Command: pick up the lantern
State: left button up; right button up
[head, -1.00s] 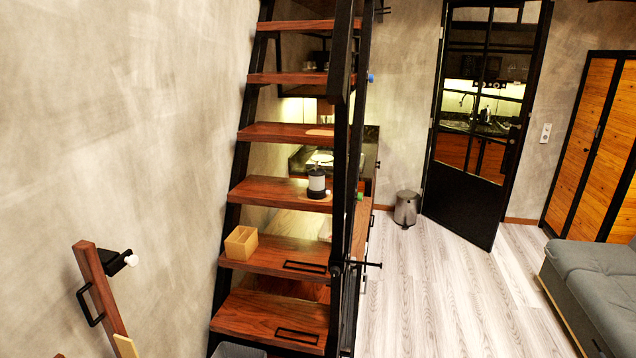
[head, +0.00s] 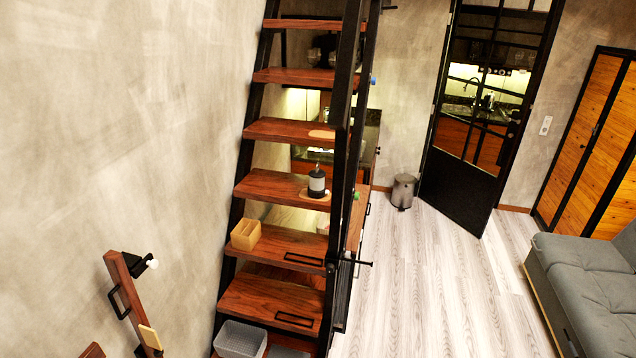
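The lantern (head: 317,184) looks like a small dark cylinder with a pale band and a thin top. Neither of my grippers is in view, and nothing touches the lantern from above.
A wooden box (head: 245,236) sits on the tread below, and a grey basket (head: 240,340) lower down. A wall post (head: 130,296) with a handle and lamp stands at left. A bin (head: 403,190) and sofa (head: 590,275) stand right; the floor (head: 440,280) between is clear.

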aim_at(317, 189)
jog(key=i+l, duration=0.15)
jog(key=l, duration=0.25)
jog(key=i+l, duration=0.15)
jog(key=l, duration=0.25)
jog(key=i+l, duration=0.15)
jog(key=l, duration=0.25)
jog(key=i+l, duration=0.15)
jog(key=l, duration=0.25)
jog(key=i+l, duration=0.15)
jog(key=l, duration=0.25)
